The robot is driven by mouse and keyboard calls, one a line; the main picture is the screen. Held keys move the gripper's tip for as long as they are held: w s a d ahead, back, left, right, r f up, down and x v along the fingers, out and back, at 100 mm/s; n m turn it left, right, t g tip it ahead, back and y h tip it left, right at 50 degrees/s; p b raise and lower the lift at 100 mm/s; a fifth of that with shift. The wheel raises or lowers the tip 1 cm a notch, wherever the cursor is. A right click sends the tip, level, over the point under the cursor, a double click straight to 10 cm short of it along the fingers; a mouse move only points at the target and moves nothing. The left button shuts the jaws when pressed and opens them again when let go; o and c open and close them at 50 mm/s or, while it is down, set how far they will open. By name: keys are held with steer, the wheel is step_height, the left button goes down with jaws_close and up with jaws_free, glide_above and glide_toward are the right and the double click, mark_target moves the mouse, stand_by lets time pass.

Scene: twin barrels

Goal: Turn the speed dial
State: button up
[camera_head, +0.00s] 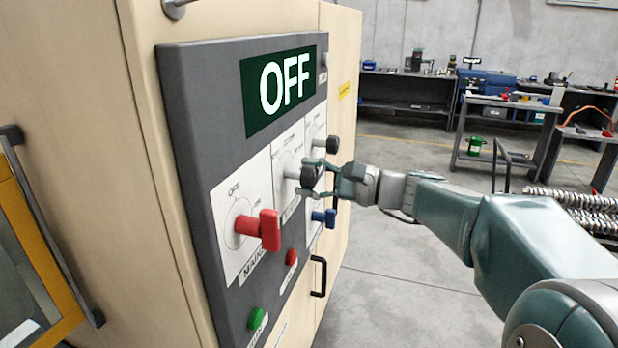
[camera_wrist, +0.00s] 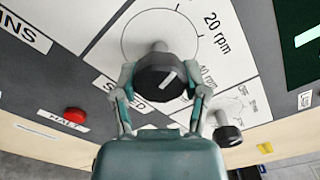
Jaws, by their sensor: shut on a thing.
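The speed dial (camera_wrist: 162,72) is a round black knob with a white pointer line, on a white plate with rpm marks and a partly covered SPEED label. In the head view the dial (camera_head: 309,173) stands out from the grey control panel (camera_head: 205,150). My gripper (camera_wrist: 160,90) has one finger on each side of the knob and is shut on it. In the head view my gripper (camera_head: 328,180) reaches the panel from the right, its fingers partly hiding the knob. The panel's display (camera_head: 285,85) reads OFF.
A red mains switch (camera_head: 262,230) is left of the dial. Another black knob (camera_head: 328,145) and a blue switch (camera_head: 325,217) are near my gripper. Red (camera_head: 291,257) and green (camera_head: 256,318) buttons sit below. Open floor (camera_head: 400,285) lies right of the cabinet.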

steer(key=shift+n, duration=1)
steer(key=shift+f, duration=0.1)
steer(key=o, duration=1.1)
steer(key=shift+a, duration=0.1)
steer(key=shift+o, duration=0.2)
steer(key=v, duration=1.2)
